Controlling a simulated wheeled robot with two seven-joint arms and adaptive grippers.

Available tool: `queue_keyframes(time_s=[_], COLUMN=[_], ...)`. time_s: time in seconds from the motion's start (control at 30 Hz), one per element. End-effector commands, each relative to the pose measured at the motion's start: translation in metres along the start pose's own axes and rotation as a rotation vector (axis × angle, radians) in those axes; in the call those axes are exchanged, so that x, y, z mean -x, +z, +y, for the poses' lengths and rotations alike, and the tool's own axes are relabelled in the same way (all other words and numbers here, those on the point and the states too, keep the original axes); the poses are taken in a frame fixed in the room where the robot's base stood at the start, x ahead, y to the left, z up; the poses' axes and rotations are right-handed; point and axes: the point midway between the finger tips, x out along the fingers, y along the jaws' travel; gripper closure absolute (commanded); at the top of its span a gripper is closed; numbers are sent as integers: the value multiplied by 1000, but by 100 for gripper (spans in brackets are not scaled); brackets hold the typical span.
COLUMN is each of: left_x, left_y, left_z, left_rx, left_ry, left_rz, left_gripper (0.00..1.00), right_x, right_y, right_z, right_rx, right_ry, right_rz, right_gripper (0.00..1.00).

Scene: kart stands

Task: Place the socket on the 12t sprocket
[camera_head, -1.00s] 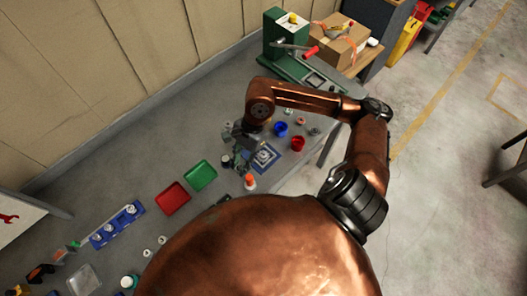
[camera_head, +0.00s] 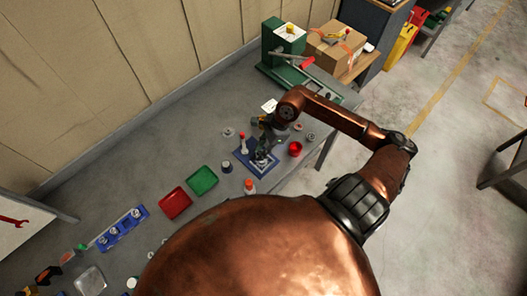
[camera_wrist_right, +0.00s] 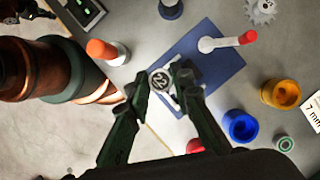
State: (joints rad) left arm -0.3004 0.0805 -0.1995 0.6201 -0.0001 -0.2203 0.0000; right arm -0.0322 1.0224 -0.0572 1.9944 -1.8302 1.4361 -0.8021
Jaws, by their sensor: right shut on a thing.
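My right gripper (camera_head: 262,154) is over the blue plate (camera_head: 246,155). In the right wrist view the right gripper (camera_wrist_right: 159,86) is shut on a round grey socket (camera_wrist_right: 161,79), whose end face has a marking that looks like 22. The blue plate (camera_wrist_right: 222,68) lies beneath and beyond the fingertips there. The part of the plate under the socket is hidden, so I cannot make out the 12t sprocket or whether the socket touches it. My left gripper is not in view.
Green (camera_head: 203,181) and red (camera_head: 175,203) trays lie left; a green press (camera_head: 284,40) stands behind.

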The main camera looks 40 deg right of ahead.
Motion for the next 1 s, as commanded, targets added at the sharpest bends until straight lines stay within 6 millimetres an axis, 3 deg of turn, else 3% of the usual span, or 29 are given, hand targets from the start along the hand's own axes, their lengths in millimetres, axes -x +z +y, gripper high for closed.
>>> queue_keyframes(time_s=[0.37, 0.6, 0.97, 1.0], left_x=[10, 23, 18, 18], left_y=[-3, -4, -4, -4], left_z=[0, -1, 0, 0], left_rx=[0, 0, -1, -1], left_ry=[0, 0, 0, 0], left_rz=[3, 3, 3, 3], left_gripper=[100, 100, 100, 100], right_x=[-24, -49, -54, -53], right_y=[-29, -38, -41, -41], right_z=[-21, -20, -20, -20], right_rx=[-3, 0, 2, 2], right_ry=[1, 0, -1, -1], right_rz=[-2, -1, 1, 1], right_gripper=[100, 100, 100, 77])
